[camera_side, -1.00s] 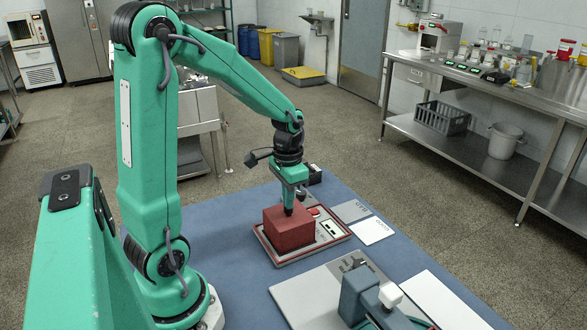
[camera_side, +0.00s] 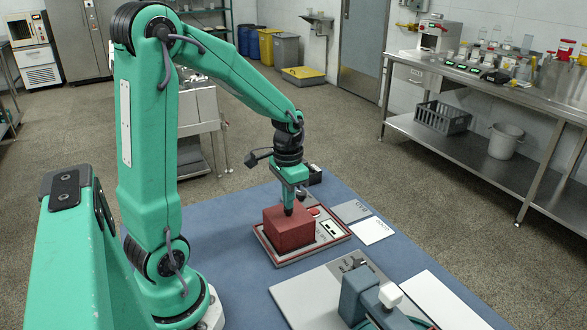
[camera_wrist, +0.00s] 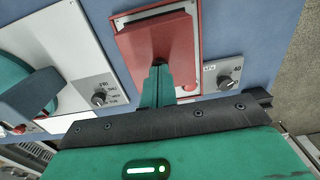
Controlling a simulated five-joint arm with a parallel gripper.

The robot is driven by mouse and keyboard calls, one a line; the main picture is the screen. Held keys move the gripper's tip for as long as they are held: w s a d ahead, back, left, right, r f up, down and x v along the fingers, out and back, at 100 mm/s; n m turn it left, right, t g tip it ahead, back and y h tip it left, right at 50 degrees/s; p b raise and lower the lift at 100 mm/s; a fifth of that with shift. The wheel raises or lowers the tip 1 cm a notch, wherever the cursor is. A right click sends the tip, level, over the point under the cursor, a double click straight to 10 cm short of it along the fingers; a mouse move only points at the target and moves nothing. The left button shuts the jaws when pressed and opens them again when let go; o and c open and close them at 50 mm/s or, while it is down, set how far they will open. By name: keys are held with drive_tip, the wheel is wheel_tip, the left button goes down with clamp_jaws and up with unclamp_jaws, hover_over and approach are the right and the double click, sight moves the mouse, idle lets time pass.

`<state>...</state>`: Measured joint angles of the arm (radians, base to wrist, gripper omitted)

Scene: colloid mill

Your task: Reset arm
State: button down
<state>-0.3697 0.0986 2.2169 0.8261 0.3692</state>
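My gripper (camera_side: 289,211) points down at the red box-shaped block (camera_side: 289,228) on the red-rimmed panel (camera_side: 334,239). Its dark tip overlaps the block's top edge in the side view; I cannot tell if it touches. In the wrist view the green fingers (camera_wrist: 157,82) lie close together in front of the red block (camera_wrist: 150,42), with nothing visible between them. A red button (camera_wrist: 190,87) and a knob (camera_wrist: 224,81) show beside the fingers.
A grey plate (camera_side: 305,297) with a teal machine part and white knob (camera_side: 390,295) is at front right. A steel bench (camera_side: 470,78) with glassware stands at far right. Blue tabletop (camera_side: 215,225) is clear left of the panel.

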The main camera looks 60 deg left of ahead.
drive_tip(key=shift+r, duration=0.1)
idle(0.3)
drive_tip(key=shift+r, duration=3.4)
drive_tip(key=s+d+r+t, duration=0.5)
drive_tip(key=s+d, duration=0.3)
drive_tip(key=d, duration=0.4)
drive_tip(key=shift+s+r+t, duration=0.3)
drive_tip(key=shift+r, duration=0.4)
drive_tip(key=shift+w, duration=0.1)
